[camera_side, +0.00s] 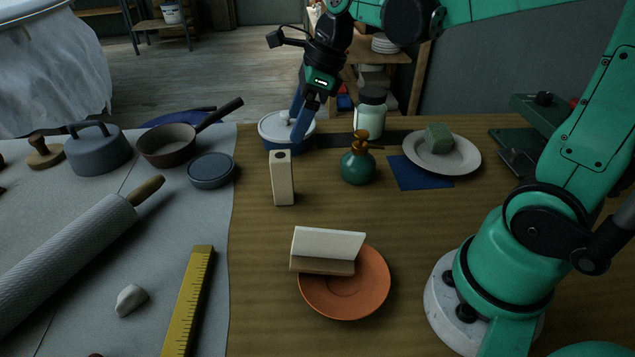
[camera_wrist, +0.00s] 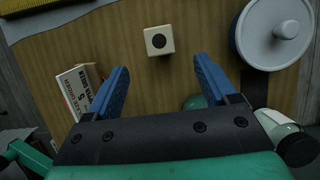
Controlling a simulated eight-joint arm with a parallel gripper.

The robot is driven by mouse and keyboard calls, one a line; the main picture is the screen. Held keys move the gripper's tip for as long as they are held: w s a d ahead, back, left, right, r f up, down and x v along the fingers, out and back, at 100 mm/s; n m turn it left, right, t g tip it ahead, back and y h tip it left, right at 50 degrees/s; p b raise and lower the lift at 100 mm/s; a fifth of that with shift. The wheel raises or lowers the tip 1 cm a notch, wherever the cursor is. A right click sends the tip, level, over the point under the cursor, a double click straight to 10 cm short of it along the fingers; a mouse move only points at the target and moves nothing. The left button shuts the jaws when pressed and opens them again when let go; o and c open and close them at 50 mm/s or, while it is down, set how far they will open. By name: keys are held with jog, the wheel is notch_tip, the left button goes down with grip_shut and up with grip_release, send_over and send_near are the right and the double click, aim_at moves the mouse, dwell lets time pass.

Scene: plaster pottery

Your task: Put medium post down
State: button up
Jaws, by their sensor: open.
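The medium post (camera_side: 282,180) is a cream, square-sided block with a dark hole in its top. It stands upright on the wooden table left of the green spray bottle. In the wrist view the post (camera_wrist: 159,41) shows from above, just beyond the fingertips and between their lines. My gripper (camera_side: 299,122) has blue fingers and is above and behind the post in the side view, in front of the lidded pot. In the wrist view the gripper (camera_wrist: 161,66) is open with nothing between its fingers, apart from the post.
A blue pot with a white lid (camera_side: 275,127), a jar (camera_side: 370,115) and a green spray bottle (camera_side: 358,165) stand close by. A grey cloth (camera_side: 90,225) with tools lies left.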

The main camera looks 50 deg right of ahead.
jog(key=s+n+t+h, duration=0.1)
jog(key=s+n+t, duration=0.1)
jog(key=n, duration=1.1)
jog(key=s+a+n+t+h, duration=0.1)
jog(key=s+n, duration=0.4)
jog(key=n, duration=0.9)
jog(key=shift+a+f+t+h, duration=0.15)
jog(key=shift+f+t+h, duration=0.25)
jog(key=shift+t+h, duration=0.15)
jog(key=shift+o, duration=0.2)
